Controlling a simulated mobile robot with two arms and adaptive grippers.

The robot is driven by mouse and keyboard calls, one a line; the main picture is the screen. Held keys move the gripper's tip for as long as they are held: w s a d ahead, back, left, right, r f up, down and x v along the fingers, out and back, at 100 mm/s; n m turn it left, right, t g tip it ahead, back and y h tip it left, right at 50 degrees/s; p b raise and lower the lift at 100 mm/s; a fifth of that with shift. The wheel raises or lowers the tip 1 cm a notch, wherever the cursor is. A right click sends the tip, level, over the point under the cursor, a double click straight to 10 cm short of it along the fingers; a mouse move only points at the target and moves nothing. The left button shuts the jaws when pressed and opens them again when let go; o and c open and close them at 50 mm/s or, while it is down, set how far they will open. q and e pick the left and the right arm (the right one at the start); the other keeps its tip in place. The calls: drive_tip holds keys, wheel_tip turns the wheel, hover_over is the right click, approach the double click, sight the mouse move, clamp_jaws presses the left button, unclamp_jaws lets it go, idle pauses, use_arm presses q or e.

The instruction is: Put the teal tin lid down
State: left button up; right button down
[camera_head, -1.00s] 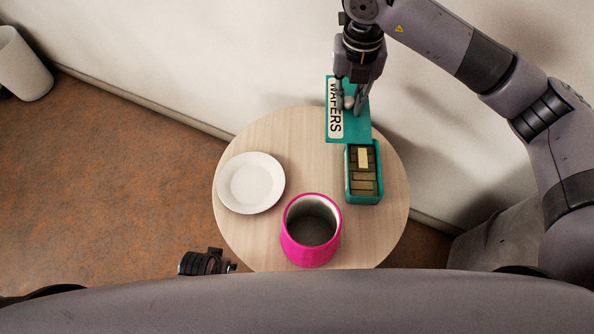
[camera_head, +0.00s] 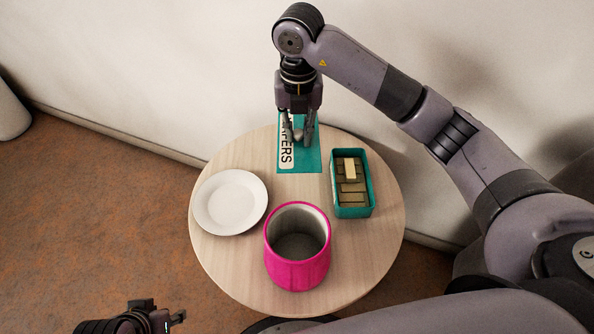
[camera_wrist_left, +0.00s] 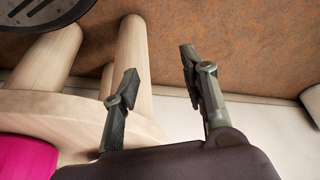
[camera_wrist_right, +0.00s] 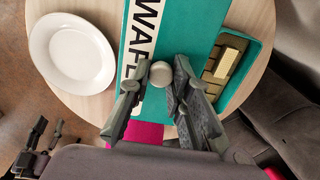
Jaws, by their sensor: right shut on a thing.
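The teal tin lid (camera_head: 313,160) has a white label reading WAFERS and a pale round knob. My right gripper (camera_head: 298,134) is shut on the knob and holds the lid level at the back of the round table. In the right wrist view the lid (camera_wrist_right: 196,30) spreads out beyond the fingers and overlaps the near view of the tin. The open teal tin (camera_head: 351,211), with brown wafers inside, stands right of the lid. My left gripper (camera_wrist_left: 160,70) is open and empty, off the table's front left.
A white plate (camera_head: 230,202) lies on the left of the wooden table (camera_head: 240,265). A pink pot (camera_head: 297,268), open at the top, stands at the front middle. Bare tabletop shows between plate and lid and at the right edge. The wall is close behind.

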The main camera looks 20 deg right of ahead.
sight(299, 140)
wheel_tip(299, 140, down, 5)
drive_tip(key=shift+f+b, duration=0.1)
drive_tip(key=shift+b, duration=0.25)
wheel_tip(299, 140, down, 3)
drive_tip(key=shift+f+b, duration=0.2)
drive_tip(key=shift+b, duration=0.15)
wheel_tip(299, 140, down, 4)
drive_tip(key=shift+b, duration=0.45)
use_arm(q)
drive_tip(key=w+d+r+t, duration=0.1)
drive_tip(key=w+t, duration=0.1)
drive_tip(key=w, duration=0.3)
drive_tip(key=w+d+r+t+h, duration=0.1)
drive_tip(key=w+d+t, duration=0.1)
drive_tip(key=w, duration=0.3)
drive_tip(key=shift+r+t, duration=0.3)
drive_tip(key=shift+t, duration=0.4)
drive_tip(key=shift+d, duration=0.1)
use_arm(e)
drive_tip(key=shift+f, duration=0.2)
drive_tip(key=c, duration=1.5)
unclamp_jaws()
use_arm(q)
drive_tip(key=shift+w+r, duration=0.15)
use_arm(e)
drive_tip(key=shift+o, duration=0.2)
drive_tip(key=shift+r, duration=0.15)
